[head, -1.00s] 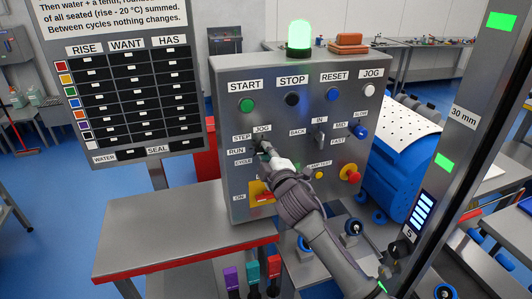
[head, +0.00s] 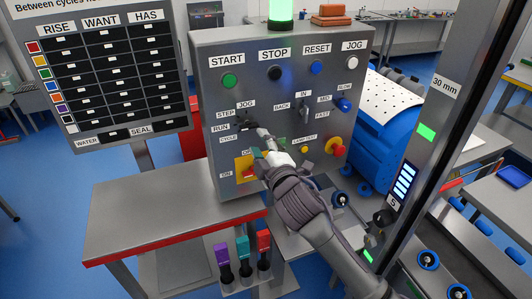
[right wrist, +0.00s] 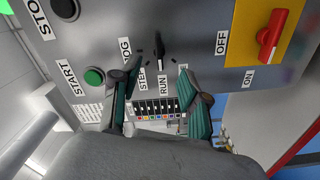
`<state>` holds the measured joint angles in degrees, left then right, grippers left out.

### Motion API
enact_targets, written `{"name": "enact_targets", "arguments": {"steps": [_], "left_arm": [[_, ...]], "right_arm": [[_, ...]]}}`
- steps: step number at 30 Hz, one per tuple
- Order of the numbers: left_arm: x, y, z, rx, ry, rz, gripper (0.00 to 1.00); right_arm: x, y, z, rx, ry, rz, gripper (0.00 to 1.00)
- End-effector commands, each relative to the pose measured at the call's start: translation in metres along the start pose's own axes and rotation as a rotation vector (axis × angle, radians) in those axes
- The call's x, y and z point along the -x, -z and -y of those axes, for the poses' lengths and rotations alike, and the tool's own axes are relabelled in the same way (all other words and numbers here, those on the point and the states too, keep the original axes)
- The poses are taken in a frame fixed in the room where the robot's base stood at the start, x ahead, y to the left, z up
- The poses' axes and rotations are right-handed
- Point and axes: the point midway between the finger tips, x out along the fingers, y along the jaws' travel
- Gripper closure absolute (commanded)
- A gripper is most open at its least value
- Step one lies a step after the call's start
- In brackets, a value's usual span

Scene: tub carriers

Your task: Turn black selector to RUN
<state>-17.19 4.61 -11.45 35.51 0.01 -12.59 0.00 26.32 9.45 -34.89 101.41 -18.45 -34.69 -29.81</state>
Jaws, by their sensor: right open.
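The black selector (head: 244,124) sits on the grey panel (head: 205,60), with STEP, JOG, RUN and CYCLE labels around its left and top. In the right wrist view the selector (right wrist: 158,47) shows as a slim knob; its narrow end appears to point at the RUN label (right wrist: 163,86). My right gripper (head: 262,141) is just below and right of the selector in the head view. In the right wrist view my right gripper (right wrist: 158,72) has its fingers spread, with the selector beyond the gap and nothing held. My left gripper is not in view.
Close by are the red ON/OFF switch (head: 247,173), the IN/BACK selector (head: 304,108), a blue knob (head: 343,104) and a red emergency knob (head: 335,146). A metal table (head: 150,205) stands in front at left. A tall post (head: 432,100) stands at right.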

Motion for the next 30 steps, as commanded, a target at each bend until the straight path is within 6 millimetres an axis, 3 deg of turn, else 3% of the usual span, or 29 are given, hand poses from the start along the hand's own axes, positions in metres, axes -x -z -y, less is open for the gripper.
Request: {"name": "enact_targets", "arguments": {"steps": [3, 9, 24, 27, 30], "left_arm": [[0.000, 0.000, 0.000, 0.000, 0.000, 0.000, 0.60], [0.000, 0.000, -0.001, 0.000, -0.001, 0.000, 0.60], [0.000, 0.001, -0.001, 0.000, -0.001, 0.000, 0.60], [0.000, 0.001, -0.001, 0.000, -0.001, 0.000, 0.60], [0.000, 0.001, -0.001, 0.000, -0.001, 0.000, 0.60]], "right_arm": [[0.022, 0.000, 0.001, 0.000, 0.001, 0.000, 0.55], [0.041, 0.000, 0.001, 0.000, 0.001, 0.000, 0.55], [0.044, -0.002, 0.002, -0.008, 0.005, 0.006, 0.55], [0.055, -0.015, 0.016, -0.076, 0.045, 0.055, 0.55], [0.084, -0.044, 0.047, -0.229, 0.130, 0.170, 0.55]]}}
